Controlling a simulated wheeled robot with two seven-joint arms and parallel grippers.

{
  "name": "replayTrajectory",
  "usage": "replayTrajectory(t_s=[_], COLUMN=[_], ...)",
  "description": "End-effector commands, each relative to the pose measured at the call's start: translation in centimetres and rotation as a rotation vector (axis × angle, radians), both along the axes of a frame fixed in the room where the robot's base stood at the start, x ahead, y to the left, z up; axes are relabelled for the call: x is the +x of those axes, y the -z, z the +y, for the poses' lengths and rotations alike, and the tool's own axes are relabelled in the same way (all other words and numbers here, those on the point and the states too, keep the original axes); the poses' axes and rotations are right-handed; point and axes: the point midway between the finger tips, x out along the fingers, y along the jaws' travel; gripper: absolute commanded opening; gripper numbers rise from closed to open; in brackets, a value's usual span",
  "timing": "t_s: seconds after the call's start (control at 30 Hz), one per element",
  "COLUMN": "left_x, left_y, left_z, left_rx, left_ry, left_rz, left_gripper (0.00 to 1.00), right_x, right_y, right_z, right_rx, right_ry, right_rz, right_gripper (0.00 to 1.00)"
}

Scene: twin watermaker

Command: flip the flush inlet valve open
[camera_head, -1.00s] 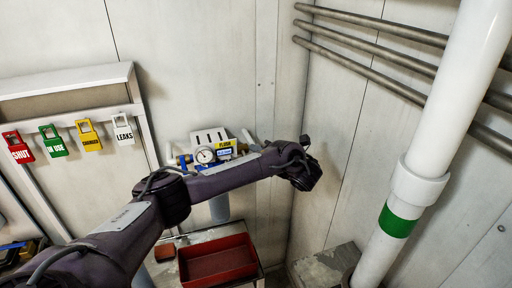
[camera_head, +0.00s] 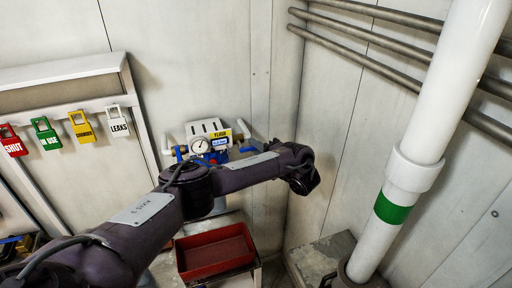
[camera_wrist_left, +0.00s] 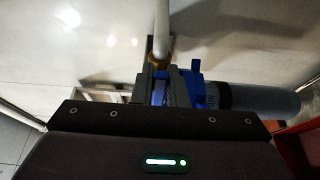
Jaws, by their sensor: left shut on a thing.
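The flush panel (camera_head: 207,128) is on the back wall in the head view, with a round gauge (camera_head: 200,146) and a yellow FLUSH label. Blue valve parts (camera_head: 181,152) show beside the gauge; my arm covers the lower part of the panel. In the left wrist view my left gripper (camera_wrist_left: 166,86) is shut on a blue valve handle (camera_wrist_left: 160,92) beside a brass fitting and a pale pipe. A blue body (camera_wrist_left: 212,92) with a grey cylinder extends to the right. The fingertips are hidden in the head view. The handle's exact angle is unclear. My right gripper is not in view.
A red tray (camera_head: 215,252) stands below the panel. Coloured tags (camera_head: 82,124) hang on a rail at left. A white pipe with a green band (camera_head: 391,208) stands at right, and grey pipes (camera_head: 375,48) run along the right wall.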

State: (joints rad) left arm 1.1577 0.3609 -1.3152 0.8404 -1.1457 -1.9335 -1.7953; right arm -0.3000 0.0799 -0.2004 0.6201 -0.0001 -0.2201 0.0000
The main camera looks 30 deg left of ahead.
Motion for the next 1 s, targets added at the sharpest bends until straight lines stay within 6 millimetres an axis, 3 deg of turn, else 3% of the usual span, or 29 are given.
replayTrajectory(t_s=[0.37, 0.4, 0.47, 0.77, 0.97, 1.0], left_x=[-0.1, -0.1, -0.1, -0.1, -0.9, -1.1], left_y=[0.4, 0.4, 0.4, 0.2, 0.1, -0.4], left_z=[0.0, 0.0, 0.0, -0.2, -2.8, -3.2], left_rx=[0.004, 0.004, 0.004, 0.004, 0.001, 0.003], left_ry=[0.002, 0.002, 0.002, 0.002, 0.004, 0.003], left_rz=[0.013, 0.013, 0.012, 0.008, 0.011, 0.01], left_gripper=[0.0, 0.15, 0.22, 0.22, 0.22, 0.22], right_x=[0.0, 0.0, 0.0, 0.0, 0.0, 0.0], right_y=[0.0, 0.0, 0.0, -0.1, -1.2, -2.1], right_z=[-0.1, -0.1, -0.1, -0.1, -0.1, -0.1], right_rx=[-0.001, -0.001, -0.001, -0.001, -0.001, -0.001], right_ry=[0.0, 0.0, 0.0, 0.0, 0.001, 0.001], right_rz=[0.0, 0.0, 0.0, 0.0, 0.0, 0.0], right_gripper=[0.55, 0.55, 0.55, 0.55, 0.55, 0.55])
